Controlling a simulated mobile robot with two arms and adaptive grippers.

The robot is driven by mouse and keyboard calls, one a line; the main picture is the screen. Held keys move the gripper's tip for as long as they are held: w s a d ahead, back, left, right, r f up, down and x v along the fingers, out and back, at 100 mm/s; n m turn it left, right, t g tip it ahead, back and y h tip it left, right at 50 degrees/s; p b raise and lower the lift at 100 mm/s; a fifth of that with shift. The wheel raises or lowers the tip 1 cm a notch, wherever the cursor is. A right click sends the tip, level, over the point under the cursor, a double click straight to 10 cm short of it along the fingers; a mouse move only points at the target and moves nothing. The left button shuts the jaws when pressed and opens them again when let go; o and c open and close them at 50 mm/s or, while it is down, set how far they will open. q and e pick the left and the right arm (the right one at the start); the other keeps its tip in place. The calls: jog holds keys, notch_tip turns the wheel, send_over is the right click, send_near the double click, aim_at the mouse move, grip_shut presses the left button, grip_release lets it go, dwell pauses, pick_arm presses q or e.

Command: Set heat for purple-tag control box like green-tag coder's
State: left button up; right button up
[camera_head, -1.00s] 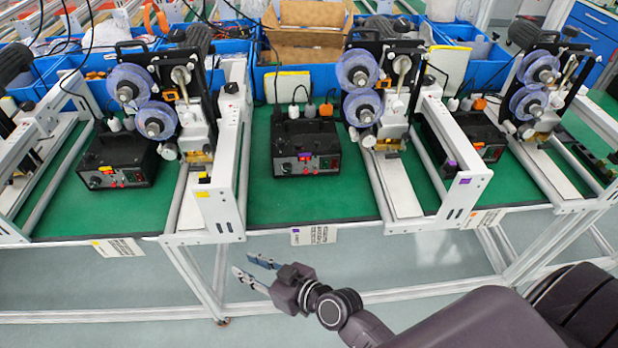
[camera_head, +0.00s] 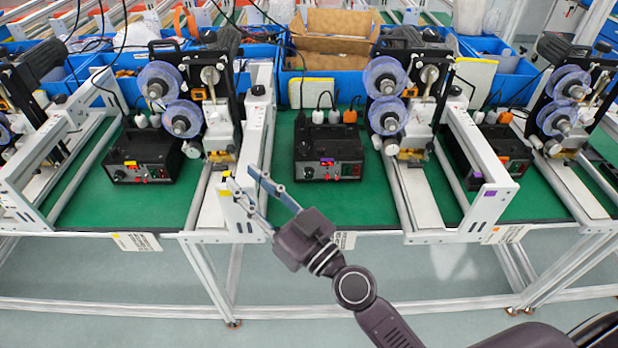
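I can make out no green tag on any coder. My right gripper (camera_head: 240,176) is open and empty, its two blue-grey fingers pointing up and left. It appears in front of the white frame left of the purple-tag box, apart from the box. My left gripper is not in view.
Coders with purple reels (camera_head: 385,95) stand beside the boxes. White frames (camera_head: 478,185) jut toward the front edge. The mat (camera_head: 350,205) before the middle box is clear.

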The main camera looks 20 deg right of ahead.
aim_at(309, 175)
jog(key=w+d+f+m+t+h, duration=0.2)
jog(key=w+d+m+h, duration=0.6)
jog(key=d+h, duration=0.2)
jog(key=d+f+g+h, duration=0.1)
jog(key=f+g, duration=0.1)
jog(key=f, duration=0.2)
jog(key=w+d+f+g+h, duration=0.1)
jog(key=d+f+g, duration=0.1)
jog(key=f, duration=0.3)
jog(key=d+f+g+h, duration=0.1)
jog(key=f+g+h, duration=0.1)
jog(key=f, duration=0.3)
jog(key=shift+w+d+f+m+g, duration=0.2)
jog(key=shift+w+d+m+g, duration=0.1)
jog(key=shift+w+d+g, duration=0.15)
jog(key=shift+x, duration=3.75)
jog(key=shift+c, duration=0.3)
grip_shut()
